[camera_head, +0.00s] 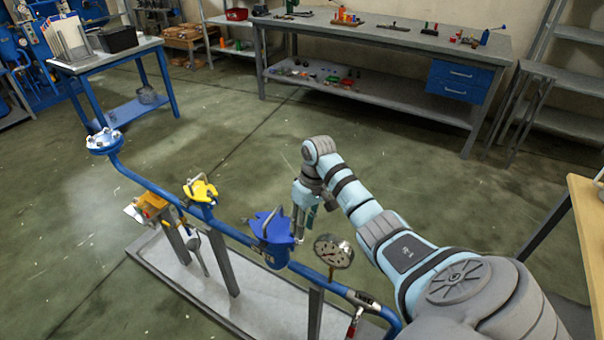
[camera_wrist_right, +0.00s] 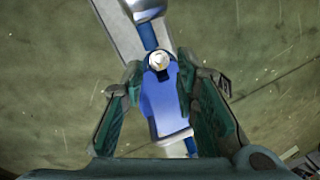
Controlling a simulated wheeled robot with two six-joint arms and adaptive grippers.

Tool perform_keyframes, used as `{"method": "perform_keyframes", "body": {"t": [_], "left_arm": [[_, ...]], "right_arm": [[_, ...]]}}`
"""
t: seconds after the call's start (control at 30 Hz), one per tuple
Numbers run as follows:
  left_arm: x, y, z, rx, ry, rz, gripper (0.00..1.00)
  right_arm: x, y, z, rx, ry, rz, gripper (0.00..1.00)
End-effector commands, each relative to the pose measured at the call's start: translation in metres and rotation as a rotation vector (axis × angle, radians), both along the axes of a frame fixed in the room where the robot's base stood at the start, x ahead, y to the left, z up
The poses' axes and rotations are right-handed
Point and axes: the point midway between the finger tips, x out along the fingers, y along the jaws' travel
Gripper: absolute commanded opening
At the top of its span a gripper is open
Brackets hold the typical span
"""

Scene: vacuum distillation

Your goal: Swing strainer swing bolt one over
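The blue strainer (camera_head: 272,230) stands on the blue pipe, with a grey bent bar over its blue top. In the right wrist view, its blue top (camera_wrist_right: 163,103) lies between my fingers, with a round pale metal bolt end or nut (camera_wrist_right: 159,62) at its far end. I cannot tell for sure which swing bolt this is. My right gripper (camera_head: 302,208) is just behind and right of the strainer top, pointing down. In the wrist view the right gripper (camera_wrist_right: 160,76) is open, its fingers on either side of the blue part. Contact is unclear. My left gripper is out of view.
A pressure gauge (camera_head: 333,250) stands on the pipe close to the right of the strainer. A yellow-topped fitting (camera_head: 200,190) and a pale blue flange (camera_head: 104,142) are farther left. A grey tray (camera_head: 257,308) lies below. Open floor (camera_head: 235,120) lies behind.

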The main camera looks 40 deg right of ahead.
Motion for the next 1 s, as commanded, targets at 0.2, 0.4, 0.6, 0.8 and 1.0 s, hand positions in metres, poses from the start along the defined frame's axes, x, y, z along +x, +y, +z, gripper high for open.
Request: {"method": "perform_keyframes", "body": {"t": [0.2, 0.4, 0.6, 0.8, 1.0], "left_arm": [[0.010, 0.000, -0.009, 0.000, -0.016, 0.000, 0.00], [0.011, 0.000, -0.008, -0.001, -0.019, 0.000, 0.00], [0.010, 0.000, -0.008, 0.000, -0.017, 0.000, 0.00], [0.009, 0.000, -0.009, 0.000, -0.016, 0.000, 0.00], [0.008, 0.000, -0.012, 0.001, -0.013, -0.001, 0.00]], "right_arm": [[-0.001, 0.005, -0.035, 0.000, 0.002, -0.003, 0.28], [-0.001, 0.006, -0.037, -0.001, 0.000, -0.004, 0.28], [-0.001, 0.006, -0.036, 0.000, 0.000, -0.003, 0.07], [0.000, 0.006, -0.036, -0.002, 0.009, -0.004, 0.00], [0.008, 0.008, -0.034, -0.031, 0.104, -0.004, 0.00]]}}
